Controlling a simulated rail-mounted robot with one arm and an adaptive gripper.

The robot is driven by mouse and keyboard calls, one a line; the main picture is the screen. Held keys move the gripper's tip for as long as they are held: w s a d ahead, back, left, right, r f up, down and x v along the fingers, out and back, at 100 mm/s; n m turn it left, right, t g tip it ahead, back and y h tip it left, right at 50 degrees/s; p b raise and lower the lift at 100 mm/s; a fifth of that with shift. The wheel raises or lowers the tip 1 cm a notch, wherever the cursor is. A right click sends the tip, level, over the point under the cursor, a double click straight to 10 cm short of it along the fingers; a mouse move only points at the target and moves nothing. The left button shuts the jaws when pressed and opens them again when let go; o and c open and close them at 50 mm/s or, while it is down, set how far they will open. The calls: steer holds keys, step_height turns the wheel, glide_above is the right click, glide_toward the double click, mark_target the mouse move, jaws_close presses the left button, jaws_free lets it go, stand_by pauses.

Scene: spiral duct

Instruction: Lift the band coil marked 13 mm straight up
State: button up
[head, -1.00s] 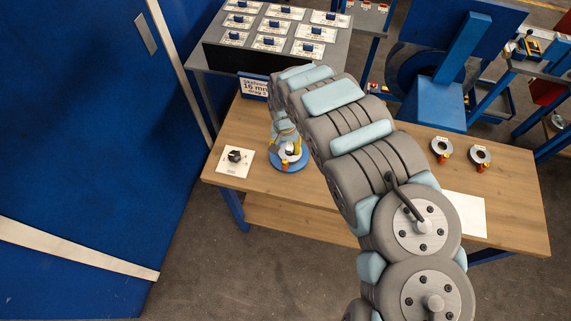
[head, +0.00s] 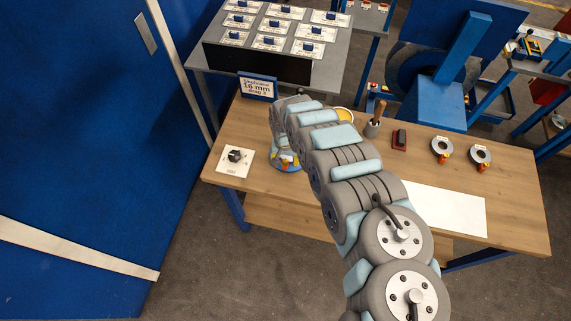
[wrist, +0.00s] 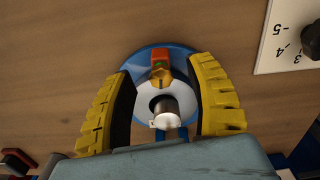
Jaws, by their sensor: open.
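In the wrist view a pale ring-shaped coil (wrist: 146,93) lies on a round blue base (wrist: 146,55), around a grey central post (wrist: 164,105). An orange and yellow clip (wrist: 160,66) sits on its rim. No 13 mm marking is legible on it. My open gripper (wrist: 162,72) has one yellow ribbed finger on each side of the coil; contact cannot be told. In the head view the blue base (head: 287,167) shows under my gripper (head: 284,154), and my arm hides most of the coil. Two similar coils (head: 441,147) (head: 481,154) lie at the right of the table.
A dial plate (head: 235,158) lies left of the base. A 16 mm sign (head: 257,88) stands behind.

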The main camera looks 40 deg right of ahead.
step_height(320, 180, down, 2)
steer(key=shift+w+f, duration=0.1)
steer(key=shift+f, duration=0.7)
jaws_close()
stand_by(0.3)
steer(key=shift+r, duration=0.15)
steer(key=shift+r+p, duration=2.85)
steer(key=shift+r, duration=0.05)
